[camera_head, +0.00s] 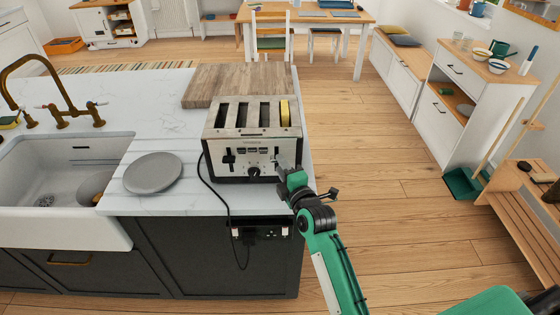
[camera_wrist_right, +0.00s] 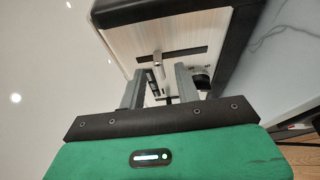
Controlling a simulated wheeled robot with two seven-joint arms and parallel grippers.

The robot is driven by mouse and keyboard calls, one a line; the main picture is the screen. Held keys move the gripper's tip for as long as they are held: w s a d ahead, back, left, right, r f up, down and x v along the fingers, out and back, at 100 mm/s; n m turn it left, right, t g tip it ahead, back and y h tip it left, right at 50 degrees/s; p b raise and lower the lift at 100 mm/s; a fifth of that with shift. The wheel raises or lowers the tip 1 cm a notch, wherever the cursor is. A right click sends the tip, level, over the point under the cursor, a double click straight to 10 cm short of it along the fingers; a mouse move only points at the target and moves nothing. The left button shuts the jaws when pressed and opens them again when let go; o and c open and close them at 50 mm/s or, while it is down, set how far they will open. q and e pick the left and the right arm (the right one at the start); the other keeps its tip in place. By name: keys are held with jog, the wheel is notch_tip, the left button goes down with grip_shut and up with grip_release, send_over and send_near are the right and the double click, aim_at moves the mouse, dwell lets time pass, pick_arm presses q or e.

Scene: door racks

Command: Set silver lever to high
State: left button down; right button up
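A silver toaster (camera_head: 253,140) stands at the right edge of the white counter, a yellow slice (camera_head: 285,112) in its rightmost slot. Its front has a dark lever (camera_head: 229,159) at the left and a round knob (camera_head: 254,171). My right gripper (camera_head: 281,171) is at the front's right side and hides part of it. In the right wrist view my right gripper (camera_wrist_right: 160,85) has its fingers apart. A small silver lever (camera_wrist_right: 157,62) shows ahead between them, beside a dark slot in the toaster's pale face (camera_wrist_right: 150,45). I cannot tell if they touch. My left gripper is not in view.
A grey plate (camera_head: 153,173) lies left of the toaster, near the sink (camera_head: 65,165). A wooden board (camera_head: 235,80) lies behind it. A black cord (camera_head: 211,188) runs down to an outlet (camera_head: 262,232).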

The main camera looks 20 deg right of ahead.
jog(key=shift+w+a, duration=0.1)
jog(key=shift+w, duration=0.7)
grip_shut()
jog(key=shift+r+p, duration=1.3)
jog(key=shift+r, duration=0.1)
grip_release()
